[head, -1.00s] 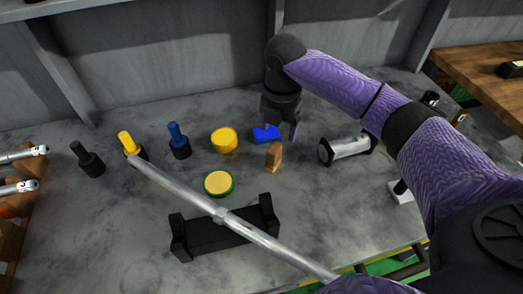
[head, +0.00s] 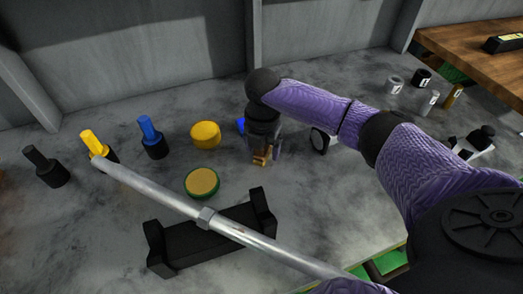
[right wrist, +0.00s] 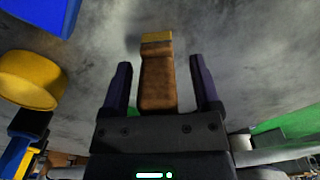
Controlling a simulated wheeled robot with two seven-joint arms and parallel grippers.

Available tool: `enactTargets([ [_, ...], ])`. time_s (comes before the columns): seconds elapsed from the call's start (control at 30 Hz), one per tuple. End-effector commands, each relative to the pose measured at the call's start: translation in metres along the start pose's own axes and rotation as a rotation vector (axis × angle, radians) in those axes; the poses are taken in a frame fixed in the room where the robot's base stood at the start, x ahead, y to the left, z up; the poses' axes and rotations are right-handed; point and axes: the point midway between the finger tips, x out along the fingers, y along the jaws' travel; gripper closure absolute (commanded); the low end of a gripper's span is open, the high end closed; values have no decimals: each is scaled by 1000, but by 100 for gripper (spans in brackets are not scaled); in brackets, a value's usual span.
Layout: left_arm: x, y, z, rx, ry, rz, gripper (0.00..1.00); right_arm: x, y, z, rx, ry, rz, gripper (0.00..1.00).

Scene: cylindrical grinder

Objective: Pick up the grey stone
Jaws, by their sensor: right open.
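My right gripper (head: 264,156) is open and low over the table, with its fingers around a small upright brown block (head: 260,161). In the right wrist view the brown block (right wrist: 157,82), with a yellowish end, stands between the two open fingers (right wrist: 160,90), with a gap on each side. I cannot make out for certain which thing is the grey stone. A small grey cylinder (head: 394,85) stands at the back right. My left gripper is not in view.
A yellow cylinder (head: 205,134), a green-rimmed disc (head: 201,182) and a partly hidden blue piece (head: 240,125) are left of the gripper. A long metal bar (head: 160,191) crosses above a black cradle (head: 200,239). Blue, yellow and black handled tools stand at left.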

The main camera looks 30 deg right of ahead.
Motion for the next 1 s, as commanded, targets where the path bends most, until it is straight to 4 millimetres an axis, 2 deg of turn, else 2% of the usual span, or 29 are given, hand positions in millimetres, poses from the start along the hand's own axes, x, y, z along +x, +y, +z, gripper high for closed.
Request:
enactTargets([
  [0.07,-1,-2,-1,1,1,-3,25,-2,0,0,0,-1,1,21],
  [0.1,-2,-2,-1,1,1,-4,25,-2,0,0,0,-1,1,25],
  [0.4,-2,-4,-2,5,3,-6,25,-3,0,0,0,-1,1,88],
  [0.47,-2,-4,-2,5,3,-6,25,-3,0,0,0,-1,1,100],
  [0.83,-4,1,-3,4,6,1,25,-7,0,0,0,-1,2,100],
  [1.0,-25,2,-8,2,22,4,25,-52,1,1,1,-4,7,100],
])
